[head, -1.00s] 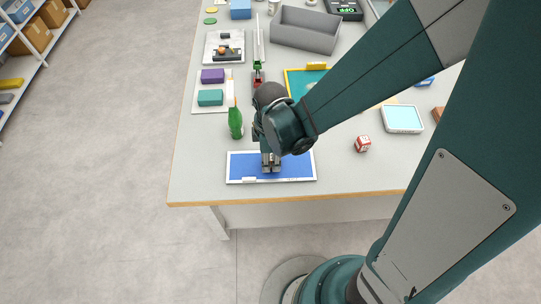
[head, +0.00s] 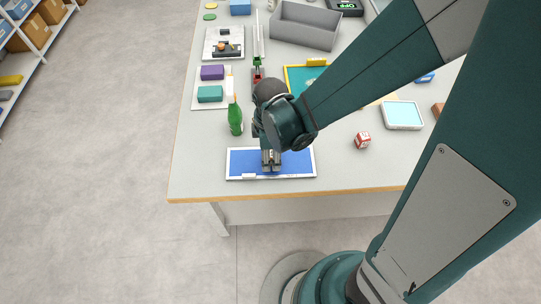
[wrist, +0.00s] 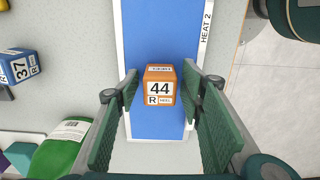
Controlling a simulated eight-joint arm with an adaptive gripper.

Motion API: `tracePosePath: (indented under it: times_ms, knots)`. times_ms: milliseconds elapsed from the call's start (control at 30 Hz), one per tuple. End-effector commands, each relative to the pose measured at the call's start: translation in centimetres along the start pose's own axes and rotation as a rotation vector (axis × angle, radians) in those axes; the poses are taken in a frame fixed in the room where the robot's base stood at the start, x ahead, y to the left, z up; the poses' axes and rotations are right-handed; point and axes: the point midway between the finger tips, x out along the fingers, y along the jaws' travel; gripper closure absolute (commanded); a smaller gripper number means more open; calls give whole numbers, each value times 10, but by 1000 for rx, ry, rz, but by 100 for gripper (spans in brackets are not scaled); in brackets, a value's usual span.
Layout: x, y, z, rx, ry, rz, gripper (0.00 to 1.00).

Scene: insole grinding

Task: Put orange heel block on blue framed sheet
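The orange heel block (wrist: 160,86), marked 44 R, is over the blue surface of the white-rimmed blue framed sheet (wrist: 148,30) in the wrist view. It appears to rest there, though its underside is hidden. My gripper (wrist: 162,88) is open, with one green finger on each side of the block and a visible gap on both sides. In the head view the blue framed sheet (head: 240,160) lies near the table's front edge. My gripper (head: 271,160) points down over its middle and hides the block.
A green bottle (head: 235,120) stands just behind the sheet's left part. A blue block (wrist: 18,67) marked 37 R shows in the wrist view. A red-and-white cube (head: 363,140) lies to the right. The table front (head: 350,175) right of the sheet is clear.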

Motion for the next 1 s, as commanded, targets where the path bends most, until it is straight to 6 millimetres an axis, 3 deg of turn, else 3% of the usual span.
tracePosePath:
  times_ms: [1000]
  knots:
    - [-101, 0, 0, 0, 0, 0, 61]
